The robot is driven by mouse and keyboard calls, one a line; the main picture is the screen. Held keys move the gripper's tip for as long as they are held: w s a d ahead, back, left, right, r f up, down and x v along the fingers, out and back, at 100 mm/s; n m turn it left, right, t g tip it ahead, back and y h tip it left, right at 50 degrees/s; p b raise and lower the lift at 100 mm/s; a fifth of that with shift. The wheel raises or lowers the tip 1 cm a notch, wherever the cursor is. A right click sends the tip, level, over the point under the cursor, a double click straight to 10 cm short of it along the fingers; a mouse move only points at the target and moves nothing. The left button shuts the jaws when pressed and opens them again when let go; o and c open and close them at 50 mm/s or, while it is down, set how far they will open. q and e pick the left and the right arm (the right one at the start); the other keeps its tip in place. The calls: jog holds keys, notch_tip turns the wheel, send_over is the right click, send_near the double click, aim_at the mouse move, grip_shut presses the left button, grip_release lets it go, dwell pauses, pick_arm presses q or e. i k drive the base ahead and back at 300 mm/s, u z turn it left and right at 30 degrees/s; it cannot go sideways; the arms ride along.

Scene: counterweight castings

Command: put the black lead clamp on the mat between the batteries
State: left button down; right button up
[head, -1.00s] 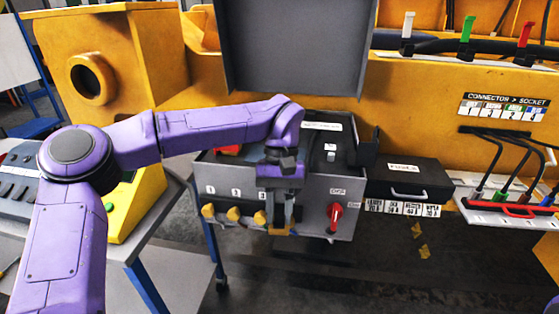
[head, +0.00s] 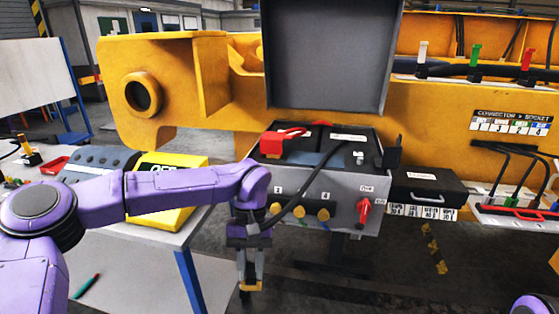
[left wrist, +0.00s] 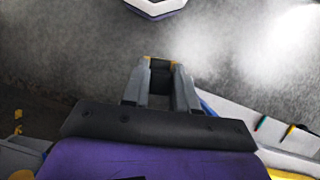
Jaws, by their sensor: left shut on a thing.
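My left gripper (head: 250,284) hangs fingers-down in front of the grey box's left end, beside the table. It is shut on what I take to be the black lead clamp, small and mostly hidden between the fingers; the left wrist view also shows the fingers (left wrist: 160,64). A black cable (head: 304,186) runs from the box top down to behind this wrist. A red clamp (head: 283,141) lies at the box's left. A bluish patch (head: 330,159), perhaps the mat, shows between dark blocks that look like batteries. My right gripper is out of view.
The grey box (head: 343,205) has yellow knobs, a red switch (head: 364,209) and a raised lid (head: 325,55). A dark drawer (head: 420,185) stands to its right. A grey table (head: 140,265) with a yellow device (head: 163,207) is at left. Floor below the gripper is clear.

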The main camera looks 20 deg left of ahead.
aim_at(331, 162)
jog(key=u, duration=0.95)
jog(key=i, duration=0.5)
jog(key=z, duration=1)
